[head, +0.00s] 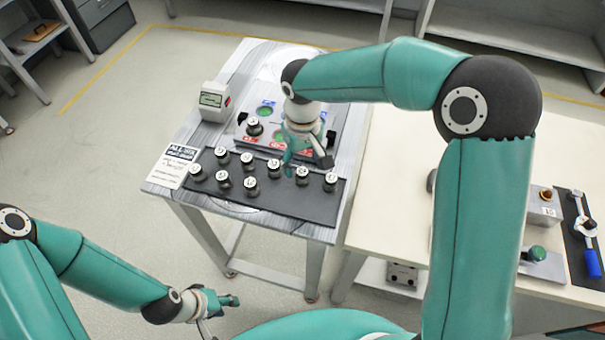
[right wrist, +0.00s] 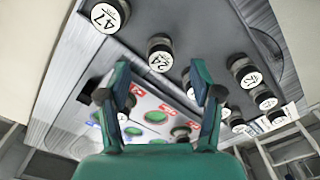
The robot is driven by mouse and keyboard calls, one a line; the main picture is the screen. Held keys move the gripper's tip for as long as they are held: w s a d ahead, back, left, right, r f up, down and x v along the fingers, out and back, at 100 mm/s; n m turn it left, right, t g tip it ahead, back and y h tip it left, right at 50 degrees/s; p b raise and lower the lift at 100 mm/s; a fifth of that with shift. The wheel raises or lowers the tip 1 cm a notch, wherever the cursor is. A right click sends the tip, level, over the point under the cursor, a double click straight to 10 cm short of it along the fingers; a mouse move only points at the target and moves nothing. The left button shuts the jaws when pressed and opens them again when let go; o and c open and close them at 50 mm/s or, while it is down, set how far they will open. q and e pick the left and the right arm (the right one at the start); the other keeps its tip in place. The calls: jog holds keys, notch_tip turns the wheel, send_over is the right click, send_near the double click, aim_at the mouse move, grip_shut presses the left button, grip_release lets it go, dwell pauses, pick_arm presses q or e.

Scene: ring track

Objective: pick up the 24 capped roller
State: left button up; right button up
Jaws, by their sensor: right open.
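The 24 capped roller (right wrist: 159,60) is a short dark cylinder with a white cap, standing on the dark mat, its number readable in the right wrist view. It appears to be the roller (head: 303,176) just below my right gripper in the head view, where the number is too small to read. My right gripper (right wrist: 160,84) is open and empty, and the 24 roller shows beyond the gap between its fingertips. In the head view, the right gripper (head: 305,153) hangs over the mat's back edge. My left gripper (head: 222,300) is low at the front, off the table; its jaws are unclear.
A roller marked 47 (right wrist: 105,15) stands beside the 24 one; several others share the dark mat (head: 285,201). A display box (head: 215,101) stands left. A cream table (head: 400,190) adjoins right.

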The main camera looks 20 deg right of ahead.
aim_at(303, 172)
notch_tip(303, 172, down, 4)
jog(key=shift+s+f+p, duration=0.1)
jog(key=shift+p, duration=0.25)
jog(key=c, duration=1.1)
grip_shut()
jog(key=shift+r, duration=0.25)
